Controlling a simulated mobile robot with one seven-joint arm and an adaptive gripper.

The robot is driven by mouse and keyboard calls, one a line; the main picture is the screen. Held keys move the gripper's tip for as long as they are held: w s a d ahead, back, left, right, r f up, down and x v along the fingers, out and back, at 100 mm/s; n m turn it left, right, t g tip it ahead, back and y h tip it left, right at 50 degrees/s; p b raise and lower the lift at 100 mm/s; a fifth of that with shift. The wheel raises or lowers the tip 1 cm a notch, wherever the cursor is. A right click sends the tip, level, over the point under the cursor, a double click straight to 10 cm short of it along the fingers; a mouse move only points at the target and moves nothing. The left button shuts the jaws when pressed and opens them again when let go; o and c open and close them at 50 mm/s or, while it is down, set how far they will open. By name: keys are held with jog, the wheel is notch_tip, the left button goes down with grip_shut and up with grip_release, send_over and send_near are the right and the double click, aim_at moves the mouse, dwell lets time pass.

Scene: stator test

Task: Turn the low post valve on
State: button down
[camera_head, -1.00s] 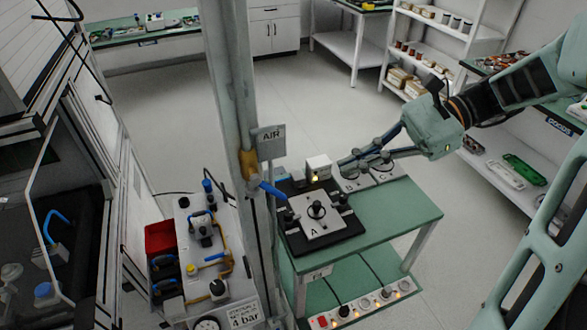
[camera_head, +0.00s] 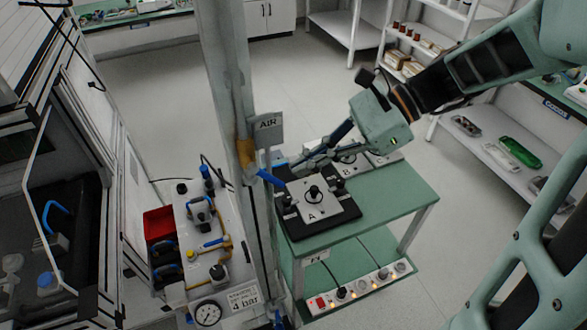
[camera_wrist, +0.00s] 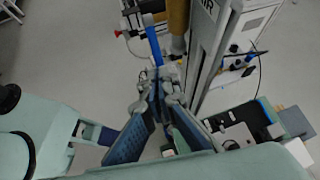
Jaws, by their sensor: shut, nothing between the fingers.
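The low post valve has a yellow-brown body (camera_head: 246,157) on the upright post (camera_head: 230,90), below the AIR sign (camera_head: 266,127). Its blue lever (camera_head: 270,180) sticks out to the right and slopes down. My gripper (camera_head: 297,168) is shut and empty, its fingertips just right of the lever's free end. In the wrist view, my gripper's fingertips (camera_wrist: 160,84) meet just below the end of the blue lever (camera_wrist: 155,48). The valve body (camera_wrist: 178,22) stands beyond at the top. I cannot tell whether the tips touch the lever.
A green table (camera_head: 400,205) below my gripper bears a black fixture with plate A (camera_head: 318,205) and a plate B behind it. A panel with hoses, a gauge (camera_head: 207,314) and a red bin (camera_head: 158,222) stands left of the post. A socket strip (camera_head: 360,287) lies low in front.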

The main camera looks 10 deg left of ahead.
aim_at(281, 183)
jog(key=shift+x, duration=1.45)
jog(key=shift+s+a+f+g+y, duration=0.15)
jog(key=shift+f+g+y, duration=0.2)
jog(key=shift+y, duration=0.25)
jog(key=shift+a+f+y, duration=0.1)
jog(key=shift+f+y, duration=0.2)
jog(key=shift+y, duration=0.1)
jog(key=shift+s+a+f+m+g+y+b, duration=0.15)
jog(key=shift+s+a+f+g+y, duration=0.2)
jog(key=shift+y, duration=0.25)
jog(key=shift+s+a+f+m+g+y+b, duration=0.1)
jog(key=shift+a+f+m+g+y, duration=0.1)
jog(key=shift+a+f+y, duration=0.3)
jog(key=shift+s+a+f+m+g+y+b, duration=0.15)
jog(key=shift+s+a+f+g+y, duration=0.15)
jog(key=shift+y, duration=0.4)
